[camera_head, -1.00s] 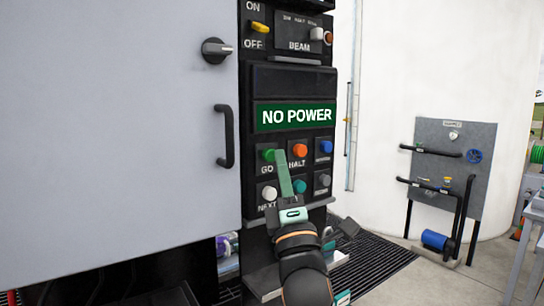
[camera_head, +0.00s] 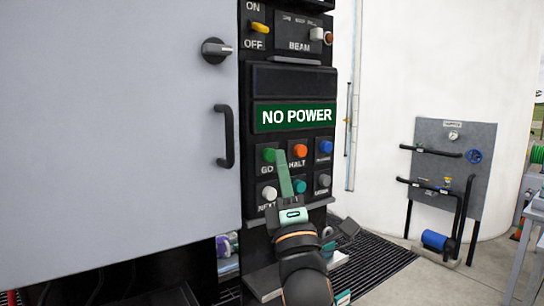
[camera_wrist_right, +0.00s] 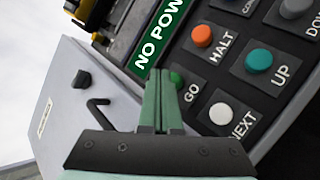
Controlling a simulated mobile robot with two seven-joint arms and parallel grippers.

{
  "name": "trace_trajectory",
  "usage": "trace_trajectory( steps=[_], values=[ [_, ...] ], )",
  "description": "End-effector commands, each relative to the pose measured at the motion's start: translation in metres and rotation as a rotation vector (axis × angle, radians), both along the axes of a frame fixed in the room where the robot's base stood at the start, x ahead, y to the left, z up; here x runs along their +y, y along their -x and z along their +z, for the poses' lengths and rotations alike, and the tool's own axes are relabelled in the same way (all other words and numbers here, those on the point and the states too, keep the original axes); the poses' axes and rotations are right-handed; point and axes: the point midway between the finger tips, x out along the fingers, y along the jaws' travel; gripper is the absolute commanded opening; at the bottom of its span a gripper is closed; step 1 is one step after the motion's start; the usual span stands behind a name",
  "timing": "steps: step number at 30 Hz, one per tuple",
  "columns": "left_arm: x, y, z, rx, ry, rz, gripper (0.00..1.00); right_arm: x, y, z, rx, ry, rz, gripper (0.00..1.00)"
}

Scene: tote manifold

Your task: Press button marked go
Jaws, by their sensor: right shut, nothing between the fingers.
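The green button marked GO (camera_head: 269,155) is at the top left of the button panel, just under the display. In the right wrist view the green button (camera_wrist_right: 177,79) is partly hidden behind my fingers. My right gripper (camera_head: 279,153) is shut and empty, with its green fingers pointing up at the panel. Its tips are at the right edge of the GO button in the head view. In the right wrist view the shut fingers (camera_wrist_right: 157,75) overlap the button's left side. I cannot tell whether they touch it. My left gripper is not in view.
The display (camera_head: 296,116) reads NO POWER. An orange HALT button (camera_head: 300,151) is right of GO, and a white NEXT button (camera_head: 269,193) is below it. A grey cabinet door (camera_head: 120,130) with a black handle (camera_head: 226,137) stands left of the panel.

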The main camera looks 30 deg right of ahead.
Motion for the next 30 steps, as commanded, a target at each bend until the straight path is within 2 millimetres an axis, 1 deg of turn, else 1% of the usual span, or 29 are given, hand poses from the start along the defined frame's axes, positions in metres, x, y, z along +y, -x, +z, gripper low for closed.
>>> trace_trajectory(
  steps=[16,24,30],
  values=[
    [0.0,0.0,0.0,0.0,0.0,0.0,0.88,0.0,-0.0002,0.0001,0.0,0.0,0.0,0.0],
    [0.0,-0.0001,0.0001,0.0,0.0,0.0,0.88,0.0007,-0.0076,0.0005,-0.001,0.0,0.001,0.0],
    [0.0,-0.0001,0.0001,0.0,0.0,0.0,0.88,0.0008,-0.0085,0.0003,-0.001,0.0,0.001,0.0]
  ],
)
